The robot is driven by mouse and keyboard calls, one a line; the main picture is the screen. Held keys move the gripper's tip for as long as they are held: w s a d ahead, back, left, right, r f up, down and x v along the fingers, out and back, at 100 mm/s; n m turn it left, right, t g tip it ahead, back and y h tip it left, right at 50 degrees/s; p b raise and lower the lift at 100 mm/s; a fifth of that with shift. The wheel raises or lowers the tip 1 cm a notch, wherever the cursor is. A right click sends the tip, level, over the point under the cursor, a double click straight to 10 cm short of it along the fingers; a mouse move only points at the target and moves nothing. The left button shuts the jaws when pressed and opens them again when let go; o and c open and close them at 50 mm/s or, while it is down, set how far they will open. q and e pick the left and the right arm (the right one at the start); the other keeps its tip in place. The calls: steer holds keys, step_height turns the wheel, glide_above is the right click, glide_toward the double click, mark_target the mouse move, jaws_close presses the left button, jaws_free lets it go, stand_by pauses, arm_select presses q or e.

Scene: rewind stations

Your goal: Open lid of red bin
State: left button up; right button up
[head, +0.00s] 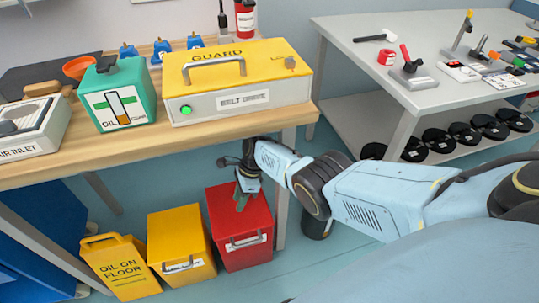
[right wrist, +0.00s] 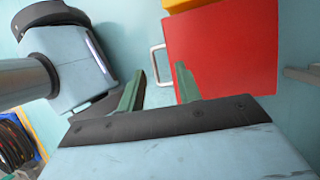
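The red bin (head: 227,228) stands on the floor under the front edge of the workbench, its lid shut, with a pale handle (head: 246,242) and a label at its front. My right gripper (head: 241,205) points down over the lid in the head view. In the right wrist view its two green fingers (right wrist: 159,70) are apart with nothing held. The handle (right wrist: 157,64) shows between the fingertips there, at the edge of the red lid (right wrist: 228,48); I cannot tell whether they touch it. My left gripper is not in view.
A yellow bin (head: 180,238) stands left of the red one, with a yellow "oil on floor" sign (head: 120,268) beyond it. The wooden workbench (head: 145,155) overhangs the bins, its leg (head: 281,195) close to the red bin's right. The floor in front is clear.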

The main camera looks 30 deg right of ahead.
mark_target(247, 244)
steer(key=shift+s+f, duration=0.1)
steer(key=shift+s, duration=0.05)
